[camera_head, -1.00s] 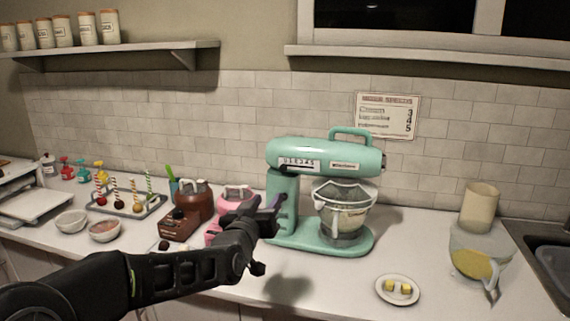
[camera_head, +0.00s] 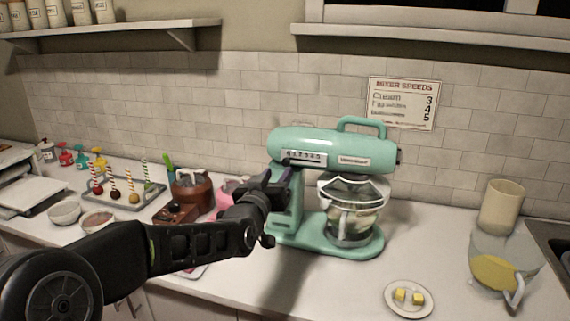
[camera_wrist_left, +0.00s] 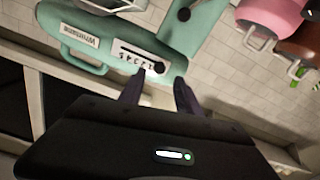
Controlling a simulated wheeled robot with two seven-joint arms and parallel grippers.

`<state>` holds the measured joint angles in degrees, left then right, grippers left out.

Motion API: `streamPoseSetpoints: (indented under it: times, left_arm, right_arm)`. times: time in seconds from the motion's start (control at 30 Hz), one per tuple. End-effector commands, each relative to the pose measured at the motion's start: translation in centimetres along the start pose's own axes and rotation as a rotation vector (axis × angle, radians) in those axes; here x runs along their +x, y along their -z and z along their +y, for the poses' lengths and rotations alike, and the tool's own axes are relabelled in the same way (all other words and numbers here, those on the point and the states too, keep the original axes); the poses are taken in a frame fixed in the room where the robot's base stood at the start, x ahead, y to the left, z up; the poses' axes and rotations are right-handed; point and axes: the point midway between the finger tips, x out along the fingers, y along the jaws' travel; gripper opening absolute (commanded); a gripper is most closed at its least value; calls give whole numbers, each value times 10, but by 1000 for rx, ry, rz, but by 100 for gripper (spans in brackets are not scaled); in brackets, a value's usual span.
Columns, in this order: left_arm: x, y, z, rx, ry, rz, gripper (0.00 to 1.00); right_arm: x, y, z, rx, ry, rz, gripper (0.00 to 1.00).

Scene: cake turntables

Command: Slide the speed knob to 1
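The mint green stand mixer (camera_head: 315,139) stands on the counter with a whisk and a glass bowl under its head. Its speed panel (camera_head: 304,157) has a row of digits over a dark slot, too small to read surely. In the left wrist view the slot (camera_wrist_left: 133,51) runs across the mixer's side, and the dark speed knob (camera_wrist_left: 158,68) sits at its end nearest the column. My left gripper (camera_head: 281,178) is just left of and below the panel. In the wrist view its two fingers (camera_wrist_left: 158,93) are apart, with the knob just beyond the gap between them. My right gripper is out of view.
A second round black knob (camera_wrist_left: 184,14) is on the mixer's column. A speed sign (camera_head: 402,103) hangs on the tiled wall. A plate with yellow cubes (camera_head: 409,311) and a jug (camera_head: 493,270) stand at right. A brown pot (camera_head: 191,190) and a cake-pop tray (camera_head: 122,205) are at left.

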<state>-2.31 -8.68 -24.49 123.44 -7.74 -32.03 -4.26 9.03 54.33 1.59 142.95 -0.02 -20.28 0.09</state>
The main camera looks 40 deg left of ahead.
Motion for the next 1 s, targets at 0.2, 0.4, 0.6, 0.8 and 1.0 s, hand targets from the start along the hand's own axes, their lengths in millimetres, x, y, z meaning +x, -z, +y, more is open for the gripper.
streamPoseSetpoints:
  times: [0.2, 0.4, 0.6, 0.8, 1.0]
  left_arm:
    - [31, 1, 1, 5, 0, -2, 40]
    - [58, 1, 1, 3, -1, -2, 40]
    - [69, 0, 1, 3, -2, 0, 40]
    - [69, 0, 1, 2, -2, 1, 40]
    - [69, 0, 1, 2, -2, 0, 26]
  right_arm:
    - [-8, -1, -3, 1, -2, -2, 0]
    - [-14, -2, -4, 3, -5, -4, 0]
    - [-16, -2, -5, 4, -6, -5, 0]
    - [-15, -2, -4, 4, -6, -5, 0]
    - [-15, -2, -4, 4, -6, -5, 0]
